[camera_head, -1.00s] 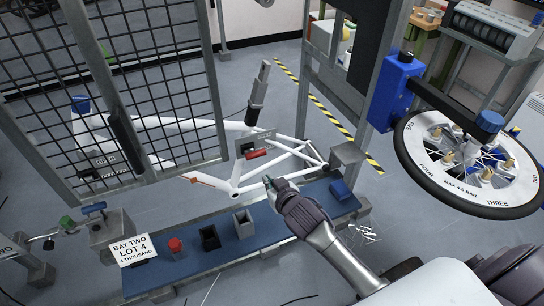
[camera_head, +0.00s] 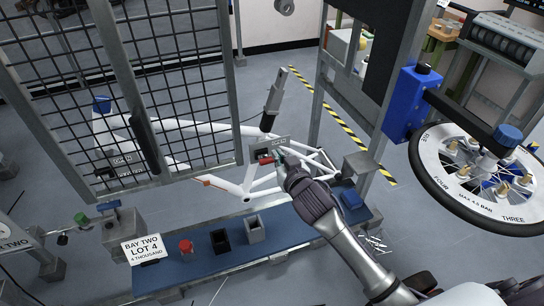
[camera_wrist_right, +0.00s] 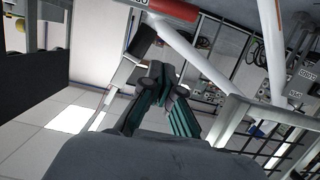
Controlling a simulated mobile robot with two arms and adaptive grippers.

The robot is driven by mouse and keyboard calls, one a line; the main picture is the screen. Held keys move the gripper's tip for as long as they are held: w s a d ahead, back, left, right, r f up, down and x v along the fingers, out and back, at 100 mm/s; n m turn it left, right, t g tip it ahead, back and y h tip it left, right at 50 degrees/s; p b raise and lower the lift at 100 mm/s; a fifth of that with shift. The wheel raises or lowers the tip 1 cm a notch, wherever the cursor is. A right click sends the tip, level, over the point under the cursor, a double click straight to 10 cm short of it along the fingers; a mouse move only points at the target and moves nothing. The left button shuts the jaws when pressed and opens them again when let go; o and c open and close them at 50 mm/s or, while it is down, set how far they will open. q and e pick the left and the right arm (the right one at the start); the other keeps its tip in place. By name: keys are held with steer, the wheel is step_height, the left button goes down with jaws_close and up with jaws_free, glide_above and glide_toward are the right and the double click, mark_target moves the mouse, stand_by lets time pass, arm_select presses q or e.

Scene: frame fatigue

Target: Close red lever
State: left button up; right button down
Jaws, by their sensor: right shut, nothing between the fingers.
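The red lever (camera_head: 265,161) sits at the front of a grey metal plate (camera_head: 272,144) on the white bicycle frame (camera_head: 250,184). My right gripper (camera_head: 281,153) is shut and empty, its fingertips right beside the lever's right end; I cannot tell whether they touch it. In the right wrist view the shut teal fingers (camera_wrist_right: 163,88) point up toward a red bar (camera_wrist_right: 166,9) at the top edge, likely the lever, with a gap visible between them in the picture. My left gripper is not in view.
A mesh gate (camera_head: 160,85) stands over the frame at left. A blue bench (camera_head: 290,228) below bears a red button (camera_head: 186,246), small bins (camera_head: 255,229) and a sign (camera_head: 144,249). A wheel (camera_head: 480,172) stands at right.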

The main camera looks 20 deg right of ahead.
steer(key=w+f, duration=0.5)
steer(key=shift+w+a+f+p, duration=0.15)
steer(key=shift+w+f+p, duration=0.05)
steer(key=shift+w+p, duration=0.1)
